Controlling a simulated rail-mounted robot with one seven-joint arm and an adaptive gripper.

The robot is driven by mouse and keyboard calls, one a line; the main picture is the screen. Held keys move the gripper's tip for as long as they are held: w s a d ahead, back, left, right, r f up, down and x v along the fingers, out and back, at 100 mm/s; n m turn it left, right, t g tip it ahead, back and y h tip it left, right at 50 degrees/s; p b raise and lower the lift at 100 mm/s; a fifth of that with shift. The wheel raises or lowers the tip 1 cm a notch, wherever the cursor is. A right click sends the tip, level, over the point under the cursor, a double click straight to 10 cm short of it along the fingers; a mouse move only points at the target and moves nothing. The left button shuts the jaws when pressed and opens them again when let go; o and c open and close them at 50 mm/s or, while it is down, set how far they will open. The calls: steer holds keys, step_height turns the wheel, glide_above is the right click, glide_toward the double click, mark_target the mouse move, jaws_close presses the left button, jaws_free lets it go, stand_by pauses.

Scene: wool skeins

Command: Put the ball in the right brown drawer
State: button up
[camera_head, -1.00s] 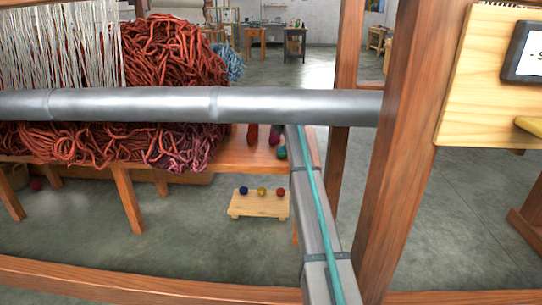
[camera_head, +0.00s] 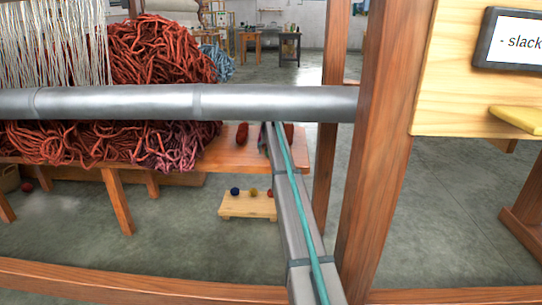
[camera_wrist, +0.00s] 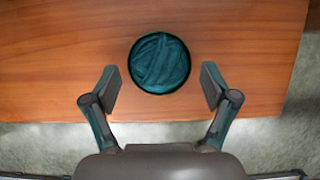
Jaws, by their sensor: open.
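A dark teal wool ball (camera_wrist: 159,63) rests on the wooden bench top (camera_wrist: 60,50) in the wrist view. My gripper (camera_wrist: 160,88) is open, its fingers on the left and right of the ball's near side, with gaps to it. In the head view the teal ball is hidden behind my arm at the right end of the bench (camera_head: 220,158). No brown drawer shows in either view.
A grey loom bar (camera_head: 120,103) crosses in front of the bench, and a wooden post (camera_head: 378,170) stands to the right. A heap of rust-red wool (camera_head: 160,52) fills the bench's left. A dark red skein (camera_head: 242,134) lies near my arm.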

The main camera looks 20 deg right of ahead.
steer(key=shift+w+f, duration=0.1)
steer(key=shift+f, duration=0.1)
steer(key=c, duration=1.4)
steer(key=shift+o, duration=0.2)
steer(key=shift+r, duration=0.15)
